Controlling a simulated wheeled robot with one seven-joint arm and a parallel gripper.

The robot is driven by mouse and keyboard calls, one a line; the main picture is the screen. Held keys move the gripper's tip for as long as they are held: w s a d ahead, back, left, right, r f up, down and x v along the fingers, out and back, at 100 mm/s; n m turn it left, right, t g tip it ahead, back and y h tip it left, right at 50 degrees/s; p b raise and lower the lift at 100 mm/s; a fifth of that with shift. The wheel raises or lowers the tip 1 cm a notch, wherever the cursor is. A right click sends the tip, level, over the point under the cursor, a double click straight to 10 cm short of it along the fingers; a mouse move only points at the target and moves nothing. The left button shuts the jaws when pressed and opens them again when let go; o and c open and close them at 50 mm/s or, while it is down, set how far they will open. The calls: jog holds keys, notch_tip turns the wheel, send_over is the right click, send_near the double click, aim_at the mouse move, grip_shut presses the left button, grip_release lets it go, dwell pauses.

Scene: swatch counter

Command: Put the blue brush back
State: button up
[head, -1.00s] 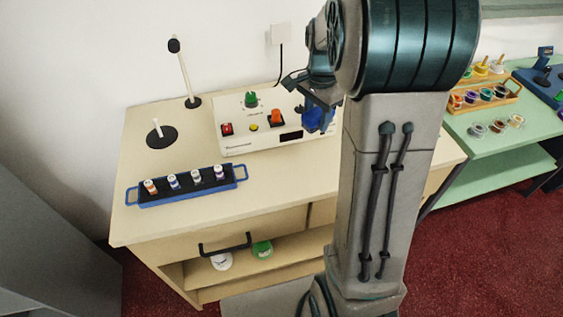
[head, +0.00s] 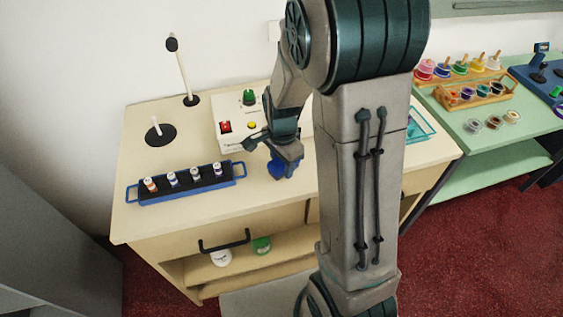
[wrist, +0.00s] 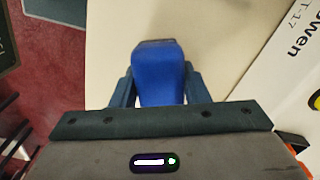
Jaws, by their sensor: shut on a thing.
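My gripper (head: 284,157) is shut on a blue thing (head: 283,168), seemingly the blue brush, and holds it over the counter, in front of the white control box. In the wrist view the smooth, rounded blue brush (wrist: 158,75) sits between the two fingers of my gripper (wrist: 158,88). Its lower end is hidden, and I cannot tell how far it is above the counter. On the green table at the right, several coloured round pieces with tan handles (head: 461,66) stand in a row behind a wooden rack (head: 478,95).
The counter (head: 215,225) holds a blue-handled tray (head: 190,190) of small vials, the control box (head: 228,140) and a black-based stand (head: 190,100). A turquoise tray (head: 418,127) shows at its right, partly behind my arm. Small pots (head: 492,123) stand at the green table's front.

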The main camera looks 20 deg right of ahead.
jog(key=shift+f, duration=0.1)
jog(key=shift+f, duration=0.15)
jog(key=o, duration=1)
